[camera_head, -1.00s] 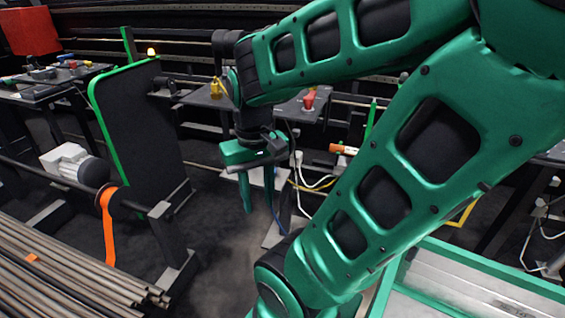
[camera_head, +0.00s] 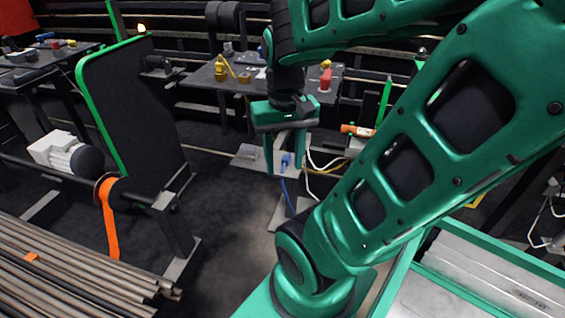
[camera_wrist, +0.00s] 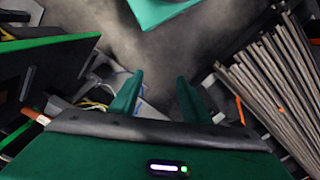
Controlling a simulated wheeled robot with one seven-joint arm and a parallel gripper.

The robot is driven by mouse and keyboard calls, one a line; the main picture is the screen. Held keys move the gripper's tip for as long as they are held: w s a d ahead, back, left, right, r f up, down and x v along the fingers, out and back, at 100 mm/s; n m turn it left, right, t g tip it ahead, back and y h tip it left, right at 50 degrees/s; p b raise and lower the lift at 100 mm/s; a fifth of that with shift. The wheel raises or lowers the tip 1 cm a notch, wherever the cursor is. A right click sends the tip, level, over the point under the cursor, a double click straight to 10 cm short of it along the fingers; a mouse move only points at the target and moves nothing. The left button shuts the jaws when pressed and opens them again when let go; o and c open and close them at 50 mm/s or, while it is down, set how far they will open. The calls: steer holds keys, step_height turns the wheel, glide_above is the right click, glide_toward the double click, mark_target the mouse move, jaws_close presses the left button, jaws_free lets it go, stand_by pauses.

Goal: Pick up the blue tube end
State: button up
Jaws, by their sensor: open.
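The blue tube end (camera_head: 286,160) shows small between my gripper's fingers in the head view, with a blue tube (camera_head: 287,192) hanging below it. I cannot tell from this view whether it lies between the fingers in depth. My gripper (camera_head: 284,170) is open, points down and holds nothing visible. In the wrist view my gripper's two green fingers (camera_wrist: 160,80) stand apart with dark floor beyond them. A thin blue line (camera_wrist: 122,71) passes near the left finger there; the tube end itself is not clear in that view.
White cables (camera_head: 322,165) hang just right of the gripper. A dark table (camera_head: 200,78) with yellow and red parts stands behind. A black panel with a green edge (camera_head: 125,110) and a pipe rack (camera_head: 70,260) are left. An orange-ended part (camera_head: 357,130) is at right.

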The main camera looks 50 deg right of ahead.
steer(key=w+d+f+m, duration=0.1)
steer(key=w+d+m, duration=0.2)
steer(key=w+d, duration=0.45)
steer(key=m, duration=0.4)
glide_above(286, 158)
step_height(286, 158, down, 5)
step_height(286, 158, down, 10)
steer(key=shift+f, duration=0.1)
steer(key=shift+c, duration=0.6)
jaws_close()
